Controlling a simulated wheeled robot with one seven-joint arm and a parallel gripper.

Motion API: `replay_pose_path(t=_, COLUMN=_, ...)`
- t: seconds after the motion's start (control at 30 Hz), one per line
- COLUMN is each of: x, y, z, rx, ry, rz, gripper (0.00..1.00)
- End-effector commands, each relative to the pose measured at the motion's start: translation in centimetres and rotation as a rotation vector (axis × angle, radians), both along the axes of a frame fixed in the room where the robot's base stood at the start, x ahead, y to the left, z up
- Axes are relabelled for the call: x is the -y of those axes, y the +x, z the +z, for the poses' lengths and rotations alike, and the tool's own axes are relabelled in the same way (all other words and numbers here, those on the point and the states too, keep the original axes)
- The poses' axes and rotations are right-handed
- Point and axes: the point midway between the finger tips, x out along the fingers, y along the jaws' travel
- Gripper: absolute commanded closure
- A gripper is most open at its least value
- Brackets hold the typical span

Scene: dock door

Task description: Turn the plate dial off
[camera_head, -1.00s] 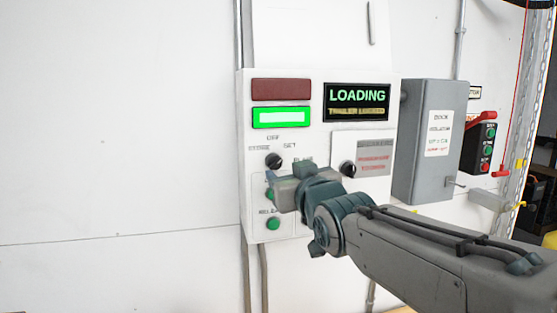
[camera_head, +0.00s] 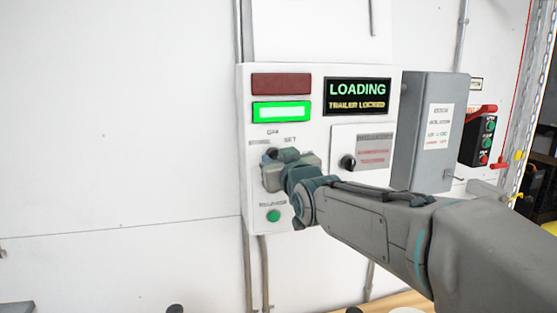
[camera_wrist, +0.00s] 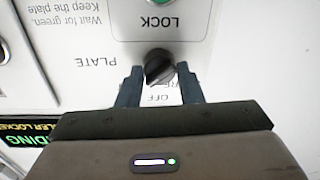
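The plate dial (camera_wrist: 158,67) is a dark knob on the white control panel (camera_head: 321,220). In the wrist view, which shows the panel upside down, the words PLATE and OFF are printed by it. Its raised grip looks slanted; which mark it points at is unclear. My gripper (camera_wrist: 160,72) is open, with one finger on each side of the dial and small gaps visible. In the head view my gripper (camera_head: 275,170) is at the panel's left side, largely hiding the dial.
A second black knob (camera_head: 347,162) sits right of my gripper. A green button (camera_head: 273,216) is below it. A lit green lamp (camera_head: 282,112) and a LOADING display (camera_head: 357,97) are above. A grey box (camera_head: 428,130) stands out on the right. The wall at left is clear.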

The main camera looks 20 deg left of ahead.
Motion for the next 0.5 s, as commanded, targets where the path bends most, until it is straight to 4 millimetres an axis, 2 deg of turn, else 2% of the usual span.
replay_pose_path(t=0.03, x=0.03, y=0.01, z=0.01, rx=0.000, ry=0.000, rz=0.000, gripper=0.82)
replay_pose_path(t=0.07, x=0.03, y=0.01, z=0.01, rx=0.000, ry=0.000, rz=-0.001, gripper=0.90)
replay_pose_path(t=0.5, x=0.09, y=0.03, z=-0.31, rx=0.037, ry=-0.058, rz=-0.001, gripper=0.90)
